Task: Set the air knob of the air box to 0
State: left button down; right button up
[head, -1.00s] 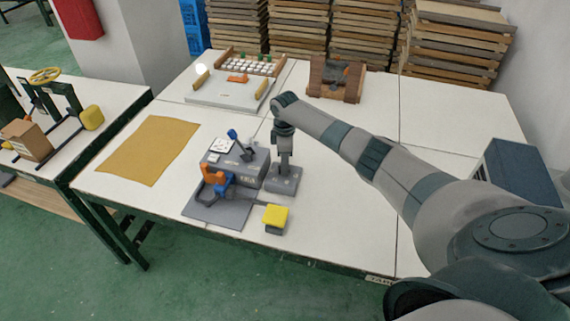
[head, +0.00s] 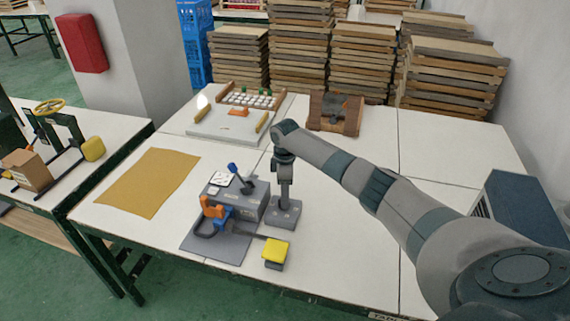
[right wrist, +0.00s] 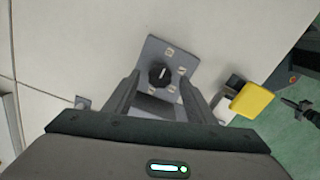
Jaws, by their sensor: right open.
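The air box is a small grey box (head: 284,213) on the white table in the head view, right of the larger grey unit. In the right wrist view its grey top plate (right wrist: 151,54) carries a round black knob (right wrist: 159,74) with a pale pointer line and small marks around it, too small to read. My right gripper (head: 285,198) points down above the air box. In the right wrist view its fingers (right wrist: 160,88) are apart, one on each side of the knob, and hold nothing. I cannot tell their height over the plate. My left gripper is not in view.
Left of the air box stands a grey unit (head: 246,206) with a blue lever and an orange-and-blue clamp. A yellow pad (head: 276,250) lies in front. A tan cloth (head: 150,182) lies left. A white board (head: 220,128) and a brown wooden fixture (head: 335,112) stand behind.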

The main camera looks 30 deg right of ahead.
notch_tip(320, 180, up, 15)
jog(key=b, duration=0.3)
jog(key=shift+r+b, duration=0.15)
jog(key=shift+b, duration=0.15)
dwell(0.4)
